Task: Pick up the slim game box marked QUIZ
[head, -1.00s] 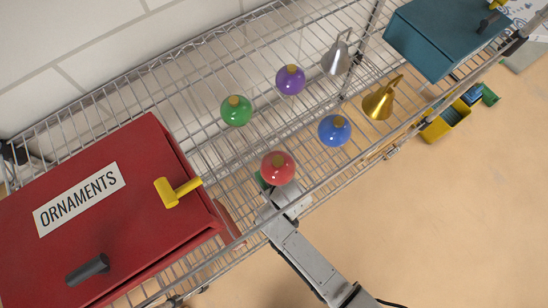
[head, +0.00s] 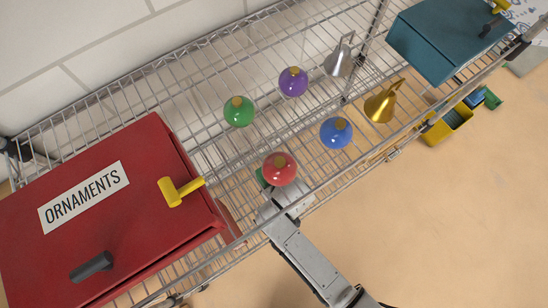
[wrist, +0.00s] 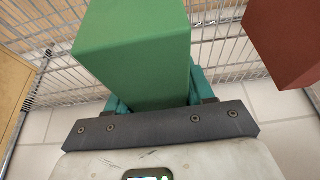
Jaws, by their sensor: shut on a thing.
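A plain green box (wrist: 140,50) fills the upper middle of the wrist view. No QUIZ marking shows on the faces I see, so I cannot tell its label. My gripper (wrist: 158,98) is shut on this box, with its teal fingers on either side of the near end. In the head view my gripper (head: 277,200) is below the upper wire shelf, under the red ornament, mostly hidden. A small bit of green (head: 261,178) shows beside it through the wires.
A reddish-brown box (wrist: 290,45) is to the right in the wrist view. On the wire shelf above stand a red ORNAMENTS box (head: 120,230), a red ball (head: 279,170), other ornaments and a teal box (head: 435,40). Open floor (head: 450,220) lies right of the shelf.

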